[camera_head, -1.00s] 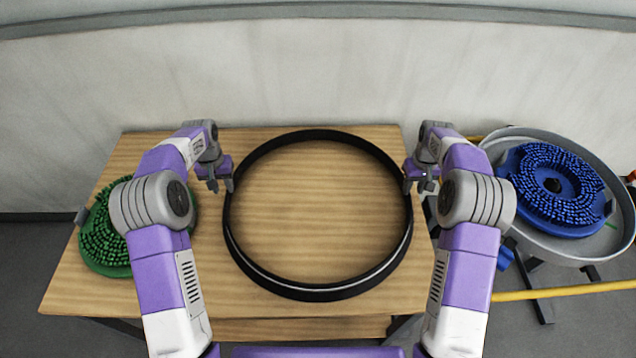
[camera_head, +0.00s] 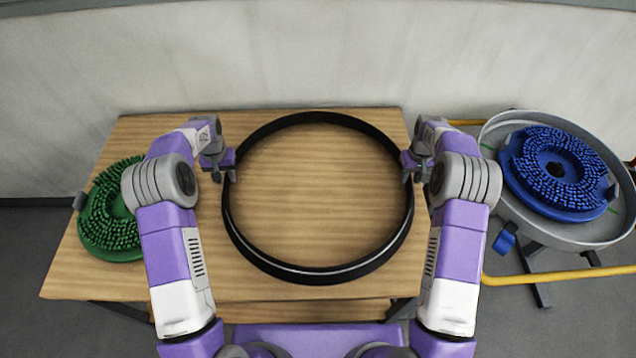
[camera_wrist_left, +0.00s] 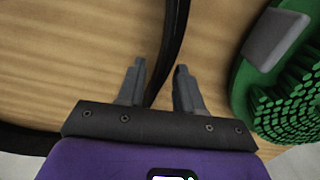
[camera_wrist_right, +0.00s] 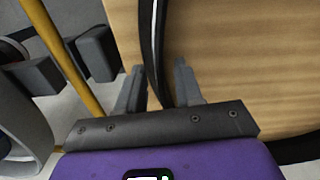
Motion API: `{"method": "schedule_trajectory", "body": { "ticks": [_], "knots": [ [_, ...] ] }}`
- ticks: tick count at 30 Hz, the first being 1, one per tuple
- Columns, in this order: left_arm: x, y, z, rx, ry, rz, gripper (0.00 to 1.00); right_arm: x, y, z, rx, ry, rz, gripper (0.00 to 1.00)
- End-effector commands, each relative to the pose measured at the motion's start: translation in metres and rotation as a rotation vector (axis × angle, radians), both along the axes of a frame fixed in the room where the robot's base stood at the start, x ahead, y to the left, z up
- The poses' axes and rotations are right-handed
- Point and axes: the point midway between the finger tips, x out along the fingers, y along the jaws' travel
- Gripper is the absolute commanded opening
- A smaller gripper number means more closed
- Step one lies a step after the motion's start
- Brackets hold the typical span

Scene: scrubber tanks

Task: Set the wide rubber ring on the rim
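The wide rubber ring (camera_head: 310,277), black with a thin pale line, lies flat on the wooden table. A round grey tank (camera_head: 562,238) with a raised rim stands at the right. My left gripper (camera_head: 227,176) is at the ring's left side. In the left wrist view its fingers (camera_wrist_left: 158,75) are apart, with the ring's wall between them and gaps showing. My right gripper (camera_head: 412,174) is at the ring's right side. In the right wrist view its fingers (camera_wrist_right: 157,72) are likewise apart on either side of the wall.
A green brush disc (camera_head: 110,222) lies on the table's left end, close to my left arm. A blue brush disc (camera_head: 560,172) sits within the tank. A yellow bar (camera_head: 555,275) runs low in front of the tank. A pale wall closes off the back.

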Motion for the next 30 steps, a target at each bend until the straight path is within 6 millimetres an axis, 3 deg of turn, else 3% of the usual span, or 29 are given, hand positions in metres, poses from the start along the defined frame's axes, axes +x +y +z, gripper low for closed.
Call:
{"method": "schedule_trajectory", "body": {
  "ticks": [4,13,20,30],
  "knots": [
    [-0.0001,-0.0002,-0.0098,0.000,0.000,0.000,0.36,-0.0003,-0.0005,-0.0099,0.000,0.000,0.000,0.36],
    [0.0000,0.0000,-0.0113,0.000,-0.001,0.000,0.36,-0.0001,-0.0002,-0.0113,0.000,-0.001,0.000,0.36],
    [0.0001,0.0000,-0.0110,0.000,-0.001,0.000,0.00,-0.0001,-0.0001,-0.0111,0.000,-0.001,0.000,0.00],
    [0.0001,0.0001,-0.0108,0.000,-0.001,0.000,0.00,0.0000,-0.0001,-0.0108,0.000,-0.001,0.000,0.00]
  ]
}}
